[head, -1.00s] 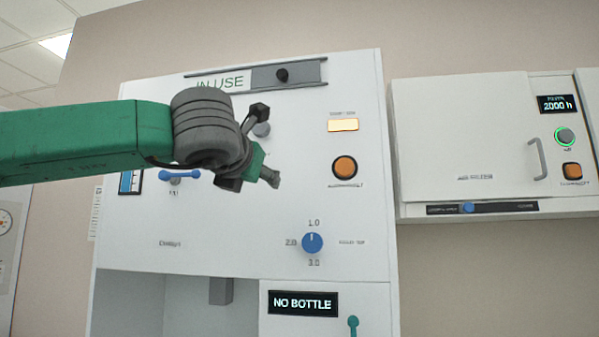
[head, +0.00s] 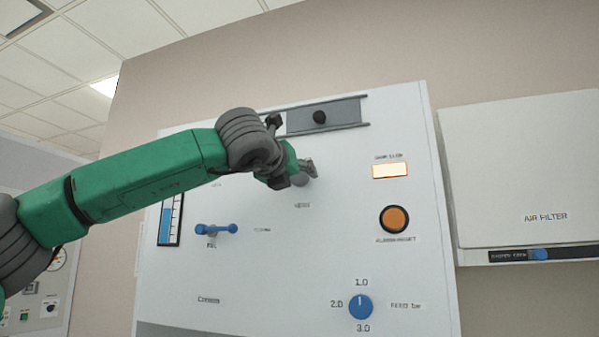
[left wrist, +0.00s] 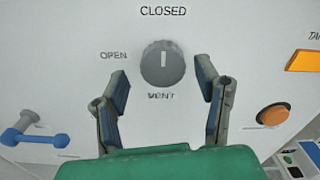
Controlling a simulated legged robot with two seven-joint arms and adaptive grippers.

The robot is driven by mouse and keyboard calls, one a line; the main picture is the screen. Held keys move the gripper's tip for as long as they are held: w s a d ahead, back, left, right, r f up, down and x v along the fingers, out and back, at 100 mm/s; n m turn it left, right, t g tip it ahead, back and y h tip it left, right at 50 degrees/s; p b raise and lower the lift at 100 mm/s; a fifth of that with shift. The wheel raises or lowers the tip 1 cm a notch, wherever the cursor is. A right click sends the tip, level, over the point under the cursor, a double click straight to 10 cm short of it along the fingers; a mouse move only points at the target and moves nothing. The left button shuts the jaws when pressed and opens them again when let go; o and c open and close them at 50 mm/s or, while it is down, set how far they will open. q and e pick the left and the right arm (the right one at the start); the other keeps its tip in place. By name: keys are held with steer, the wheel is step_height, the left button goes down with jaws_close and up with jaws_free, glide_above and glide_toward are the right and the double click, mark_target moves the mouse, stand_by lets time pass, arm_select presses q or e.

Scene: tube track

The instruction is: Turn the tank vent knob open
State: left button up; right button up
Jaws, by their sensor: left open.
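The vent knob (left wrist: 162,63) is a round grey dial on the white panel, with its white mark pointing up at CLOSED. OPEN is printed to its left and VENT below it. My left gripper (left wrist: 162,80) is open. In the left wrist view its two fingers reach toward the panel, one on each side of the knob's lower part, with gaps between. Whether the tips touch the panel I cannot tell. In the head view the left gripper (head: 306,167) covers much of the knob. My right gripper is not in view.
The white panel (head: 275,265) also bears a blue lever (head: 215,229), a blue dial (head: 360,306), an orange button (head: 394,219), a lit indicator (head: 390,170) and a slider with a black knob (head: 320,117). An air filter cabinet (head: 525,170) stands at the right.

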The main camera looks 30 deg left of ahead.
arm_select(q)
steer(key=shift+w+a, duration=0.55)
steer(key=shift+w, duration=0.25)
steer(key=shift+w+d, duration=0.1)
steer(key=shift+d, duration=0.65)
steer(key=shift+d+r, duration=0.1)
steer(key=c, duration=1.2)
steer(key=shift+o, duration=0.2)
steer(key=shift+a, duration=0.5)
steer(key=shift+d+n+b, duration=0.2)
steer(key=shift+n+b, duration=0.3)
steer(key=shift+b, duration=0.1)
steer(key=n+b, duration=0.6)
steer(key=b, duration=0.1)
steer(key=shift+d+n+b, duration=0.1)
steer(key=shift+n+b, duration=0.25)
steer(key=shift+n, duration=0.05)
steer(key=n+b, duration=0.4)
steer(key=n, duration=0.1)
steer(key=n+b, duration=0.2)
steer(key=n, duration=0.3)
steer(key=shift+w, duration=0.1)
steer(key=shift+d, duration=0.1)
